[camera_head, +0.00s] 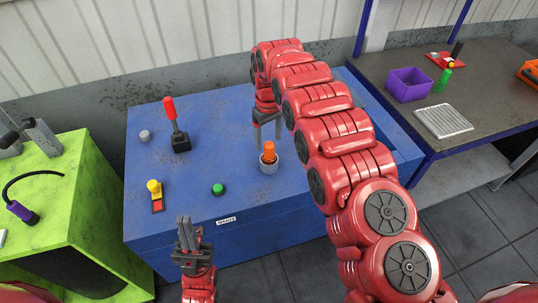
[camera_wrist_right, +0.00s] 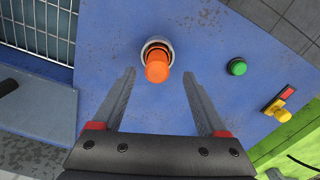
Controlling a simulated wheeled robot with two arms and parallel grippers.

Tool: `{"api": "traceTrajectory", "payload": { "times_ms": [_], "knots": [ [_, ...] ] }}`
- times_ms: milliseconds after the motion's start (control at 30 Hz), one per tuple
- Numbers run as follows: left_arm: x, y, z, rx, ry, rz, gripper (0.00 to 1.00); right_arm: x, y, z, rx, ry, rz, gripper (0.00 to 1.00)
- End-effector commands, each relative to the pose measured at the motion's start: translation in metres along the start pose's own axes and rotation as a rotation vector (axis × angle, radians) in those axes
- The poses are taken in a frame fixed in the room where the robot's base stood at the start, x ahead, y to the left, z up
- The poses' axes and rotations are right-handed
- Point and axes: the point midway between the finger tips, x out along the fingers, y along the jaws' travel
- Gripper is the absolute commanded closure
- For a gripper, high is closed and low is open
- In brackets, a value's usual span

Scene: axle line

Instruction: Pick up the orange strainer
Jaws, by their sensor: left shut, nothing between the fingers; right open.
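The orange strainer (camera_head: 269,152) stands upright in a grey round holder (camera_head: 268,166) on the blue bench, near its front right. It also shows in the right wrist view (camera_wrist_right: 157,68), ahead of the fingertips and between their lines. My right gripper (camera_head: 267,136) is open and empty, behind the strainer in the head view and apart from it. It also shows in the right wrist view (camera_wrist_right: 158,80). My left gripper (camera_head: 184,224) is shut and empty, in front of the blue bench's front edge.
The blue bench (camera_head: 215,130) also carries a red-handled lever (camera_head: 170,110), a grey knob (camera_head: 145,136), a green button (camera_head: 218,189) and a yellow-red switch (camera_head: 155,192). A dark table with a purple bin (camera_head: 408,85) is at right. A green bench (camera_head: 85,190) is at left.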

Motion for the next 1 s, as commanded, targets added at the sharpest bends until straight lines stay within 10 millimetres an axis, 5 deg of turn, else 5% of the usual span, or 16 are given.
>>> {"api": "traceTrajectory", "payload": {
  "times_ms": [500,700,1000],
  "knots": [
    [0.025,-0.001,-0.004,0.0,-0.001,0.0,1.0,0.036,0.004,-0.003,0.0,-0.003,0.0,0.24],
    [0.012,-0.001,-0.002,0.0,-0.001,0.0,1.0,0.056,0.005,-0.004,0.0,-0.001,0.0,0.24],
    [0.013,-0.001,-0.002,0.0,-0.001,0.0,1.0,0.057,0.004,-0.003,0.0,-0.002,0.0,0.24]
  ]
}}
